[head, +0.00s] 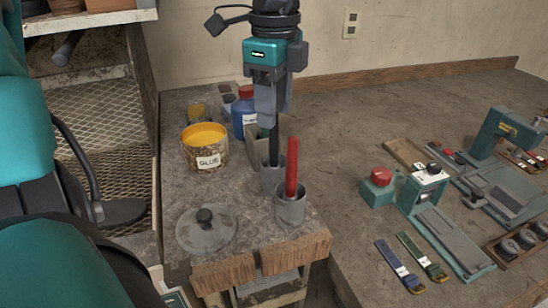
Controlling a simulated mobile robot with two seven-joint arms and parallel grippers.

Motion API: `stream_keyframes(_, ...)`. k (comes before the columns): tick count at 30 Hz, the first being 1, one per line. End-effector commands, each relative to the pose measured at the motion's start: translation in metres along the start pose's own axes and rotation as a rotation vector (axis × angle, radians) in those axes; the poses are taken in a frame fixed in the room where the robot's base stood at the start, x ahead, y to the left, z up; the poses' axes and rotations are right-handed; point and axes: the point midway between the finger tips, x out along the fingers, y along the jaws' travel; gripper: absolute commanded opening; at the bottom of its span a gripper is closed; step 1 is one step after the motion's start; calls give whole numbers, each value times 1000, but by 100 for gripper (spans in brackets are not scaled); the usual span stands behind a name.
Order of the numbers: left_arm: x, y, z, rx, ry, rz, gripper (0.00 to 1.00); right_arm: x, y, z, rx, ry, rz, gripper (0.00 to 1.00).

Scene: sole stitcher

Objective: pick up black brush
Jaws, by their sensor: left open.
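The black brush (274,147) stands upright in a grey metal cup (272,179) on the small stone-topped table. Only its dark handle shows; its lower end is hidden in the cup. My left gripper (271,118) points down right above the cup, with its grey fingers at the top of the black handle. It is open. I cannot tell whether the fingers touch the handle or are only around it. My right gripper is not in view.
A red-handled brush (292,166) stands in a second metal cup (290,210) just in front. A glue pot (206,147), a blue bottle (243,117) and a round lid (206,229) are close by. A workbench with teal machines (426,190) is at the right.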

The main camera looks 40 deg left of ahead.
Motion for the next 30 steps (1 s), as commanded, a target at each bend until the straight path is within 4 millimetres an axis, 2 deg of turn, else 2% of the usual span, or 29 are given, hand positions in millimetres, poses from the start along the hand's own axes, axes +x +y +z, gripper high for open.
stream_keyframes(12,50,4,0,0,0,3,49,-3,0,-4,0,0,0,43)
stream_keyframes(20,53,3,-1,0,1,0,49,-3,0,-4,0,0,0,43)
stream_keyframes(30,52,3,-1,1,0,0,17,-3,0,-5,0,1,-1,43)
